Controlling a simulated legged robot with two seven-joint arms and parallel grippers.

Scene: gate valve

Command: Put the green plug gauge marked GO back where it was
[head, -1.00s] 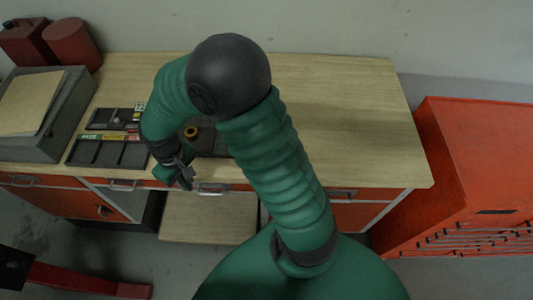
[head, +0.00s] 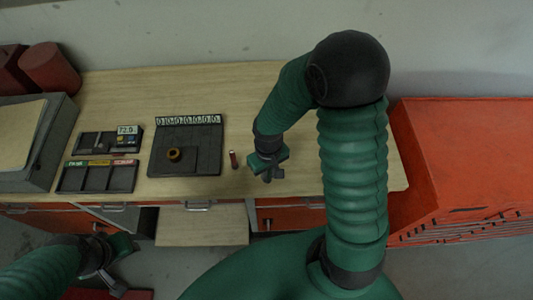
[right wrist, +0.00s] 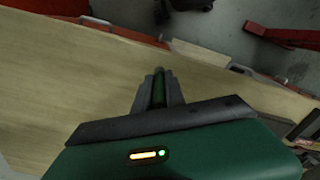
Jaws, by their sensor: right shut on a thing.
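My right gripper (head: 270,174) is over the front of the bench, right of a dark board. In the right wrist view its fingers (right wrist: 159,88) are shut on a slim green thing, the green plug gauge (right wrist: 159,90); its GO mark cannot be read. A small red upright cylinder (head: 233,160) stands on the bench just left of my right gripper. The dark board (head: 205,135) has a row of white number labels along its back edge and a brass ring (head: 174,154) on it. My left gripper (head: 112,272) is low at the left, in front of the bench; its jaws are unclear.
A tray (head: 98,190) with green, yellow and red labels lies left of the board, with a display unit (head: 108,140) behind it. A grey sloped case (head: 45,145) stands far left. A red cabinet (head: 460,160) stands right of the bench. The bench's back middle is clear.

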